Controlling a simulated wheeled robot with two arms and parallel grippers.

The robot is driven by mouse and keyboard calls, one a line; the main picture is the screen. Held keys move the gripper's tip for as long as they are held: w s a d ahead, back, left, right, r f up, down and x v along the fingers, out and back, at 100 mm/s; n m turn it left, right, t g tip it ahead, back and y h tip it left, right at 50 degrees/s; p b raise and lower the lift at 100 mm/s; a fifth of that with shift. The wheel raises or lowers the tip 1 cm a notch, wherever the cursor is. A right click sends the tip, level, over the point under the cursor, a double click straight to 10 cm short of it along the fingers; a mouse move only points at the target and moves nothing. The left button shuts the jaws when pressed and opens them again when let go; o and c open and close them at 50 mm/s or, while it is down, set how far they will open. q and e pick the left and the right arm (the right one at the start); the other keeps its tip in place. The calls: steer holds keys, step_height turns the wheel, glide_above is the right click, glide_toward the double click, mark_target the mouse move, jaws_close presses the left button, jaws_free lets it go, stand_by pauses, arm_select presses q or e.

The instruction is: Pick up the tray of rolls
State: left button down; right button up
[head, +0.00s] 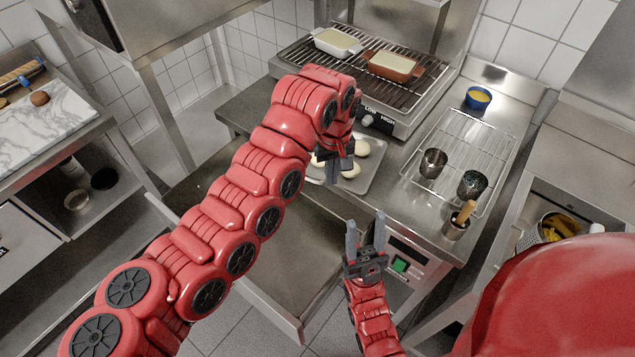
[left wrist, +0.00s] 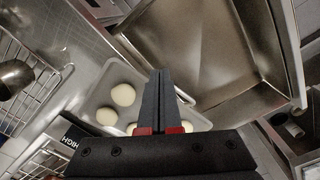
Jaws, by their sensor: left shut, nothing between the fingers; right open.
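The grey tray of rolls (head: 374,168) lies on the steel counter in front of the grill, partly hidden by my left arm. Pale round rolls (head: 361,147) sit on it. My left gripper (head: 334,178) is shut and empty, pointing down over the tray's left part in the head view; I cannot tell whether it touches anything. In the left wrist view the tray (left wrist: 113,75) lies beyond the shut fingers (left wrist: 161,73), which hide part of it. My right gripper (head: 366,222) is open and empty, in front of the counter's front edge.
The grill (head: 350,75) behind holds a white dish (head: 337,42) and a brown dish (head: 392,65). To the right are a wire rack (head: 470,135) with metal cups (head: 433,163) and a blue bowl (head: 478,97).

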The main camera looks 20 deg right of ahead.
arm_select(q)
steer(key=w+f+p, duration=0.3)
steer(key=w+f, duration=0.1)
steer(key=f, duration=0.5)
steer(key=shift+a+p, duration=0.15)
steer(key=shift+p, duration=0.15)
